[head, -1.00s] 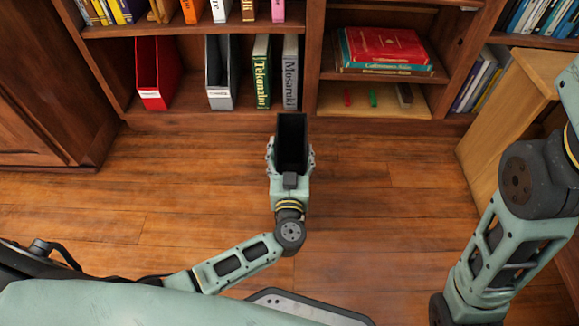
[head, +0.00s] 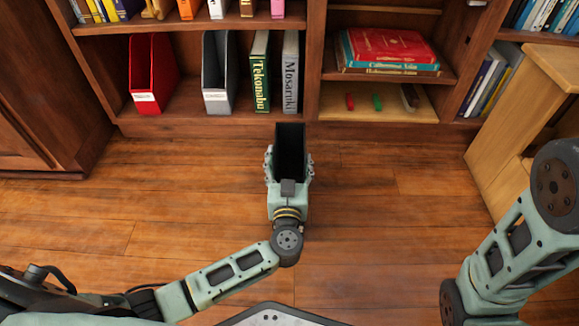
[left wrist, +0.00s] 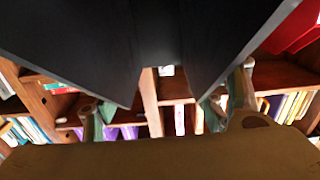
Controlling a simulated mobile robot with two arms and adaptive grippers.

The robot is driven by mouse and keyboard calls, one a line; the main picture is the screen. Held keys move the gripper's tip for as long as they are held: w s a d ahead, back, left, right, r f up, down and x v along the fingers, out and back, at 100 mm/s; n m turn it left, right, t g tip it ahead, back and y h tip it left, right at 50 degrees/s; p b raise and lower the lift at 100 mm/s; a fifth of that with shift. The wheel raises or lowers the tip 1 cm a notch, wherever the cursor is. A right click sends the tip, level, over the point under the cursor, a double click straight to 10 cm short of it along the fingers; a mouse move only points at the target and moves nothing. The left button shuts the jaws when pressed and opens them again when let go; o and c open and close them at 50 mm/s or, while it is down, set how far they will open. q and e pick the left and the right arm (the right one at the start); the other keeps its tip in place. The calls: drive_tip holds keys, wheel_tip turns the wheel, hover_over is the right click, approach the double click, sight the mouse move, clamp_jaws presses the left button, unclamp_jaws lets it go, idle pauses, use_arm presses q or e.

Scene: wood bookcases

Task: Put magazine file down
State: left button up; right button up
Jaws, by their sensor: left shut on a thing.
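A black magazine file (head: 290,148) is held upright in my left gripper (head: 289,172), in front of the bookcase. The gripper's fingers are shut on both sides of it. In the left wrist view the file's dark surface (left wrist: 90,45) fills the top, and the fingers (left wrist: 165,115) show at its lower edges. On the bookcase's lower shelf stand a red magazine file (head: 152,75) and a grey magazine file (head: 218,75). My right arm shows at the right, but its gripper is out of view.
Two upright books, Tekonabu (head: 259,75) and Mosaruki (head: 290,75), stand right of the grey file. There are gaps between the red and grey files. A wooden stand (head: 520,120) is at the right. The wood floor (head: 380,220) ahead is clear.

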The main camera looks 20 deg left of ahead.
use_arm(q)
drive_tip(key=o, duration=1.9)
